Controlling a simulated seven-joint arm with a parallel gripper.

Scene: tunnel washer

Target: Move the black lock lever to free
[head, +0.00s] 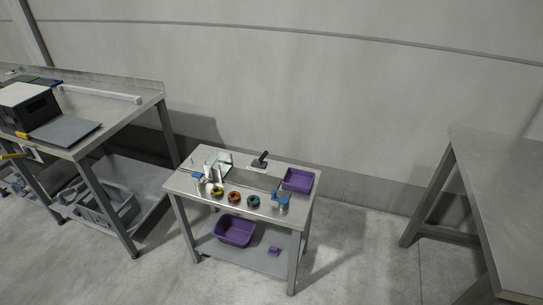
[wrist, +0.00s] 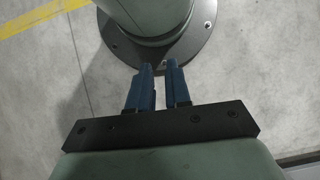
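The black lock lever (head: 262,157) stands tilted on a small light plate at the back of the small steel table (head: 240,178) in the head view. It is small there, and I cannot read its marked positions. My gripper (wrist: 159,70) shows in the wrist view with two blue fingers, a narrow gap between them and nothing held. It points at the floor and my own round base, away from the table. The gripper is not in the head view, and the lever is not in the wrist view.
On the small table are a purple tray (head: 298,180), several coloured rings (head: 234,197), blue-topped fittings (head: 281,200) and a clear upright panel (head: 222,160). A purple bin (head: 234,231) is on its lower shelf.

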